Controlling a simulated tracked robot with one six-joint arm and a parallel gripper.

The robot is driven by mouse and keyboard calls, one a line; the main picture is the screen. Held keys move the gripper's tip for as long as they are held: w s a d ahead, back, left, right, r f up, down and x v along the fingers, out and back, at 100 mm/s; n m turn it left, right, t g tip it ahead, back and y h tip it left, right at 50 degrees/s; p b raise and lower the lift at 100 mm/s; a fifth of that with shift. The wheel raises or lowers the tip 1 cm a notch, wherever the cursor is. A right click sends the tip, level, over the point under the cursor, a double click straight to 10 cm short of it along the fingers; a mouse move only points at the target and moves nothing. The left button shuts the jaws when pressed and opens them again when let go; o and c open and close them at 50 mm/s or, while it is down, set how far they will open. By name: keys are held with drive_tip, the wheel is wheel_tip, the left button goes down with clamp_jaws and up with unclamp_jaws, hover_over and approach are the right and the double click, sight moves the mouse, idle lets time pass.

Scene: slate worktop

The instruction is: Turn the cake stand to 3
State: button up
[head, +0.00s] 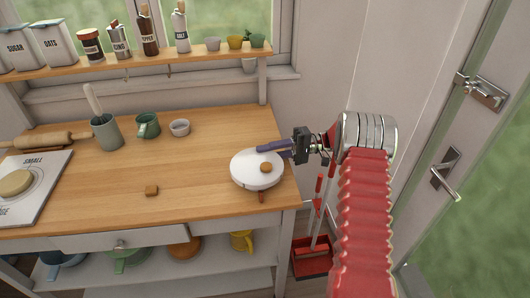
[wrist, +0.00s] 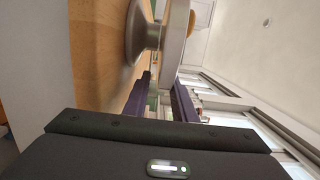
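The white cake stand (head: 250,178) is near the right front corner of the wooden worktop, with a small round orange-brown piece (head: 266,168) on its plate. I cannot read any numbers on it. My gripper (head: 264,150) reaches in from the right, its purple fingers at the plate's far edge. In the wrist view, tilted sideways, the stand's plate (wrist: 172,50) and foot (wrist: 135,35) show just beyond the fingers. A gap shows between the two fingers of my gripper (wrist: 163,80), so it is open. I cannot tell whether they touch the rim.
A grey cup (head: 180,128), green mug (head: 148,125) and utensil pot (head: 106,132) stand at the back. A marked board (head: 50,178) is at the left. The worktop's middle is mostly clear.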

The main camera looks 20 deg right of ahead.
drive_tip(key=o, duration=0.3)
drive_tip(key=shift+r, duration=0.15)
drive_tip(key=shift+o, duration=0.2)
drive_tip(key=shift+d, duration=0.1)
drive_tip(key=d, duration=0.6)
drive_tip(key=shift+d, duration=0.65)
drive_tip(key=shift+d, duration=0.1)
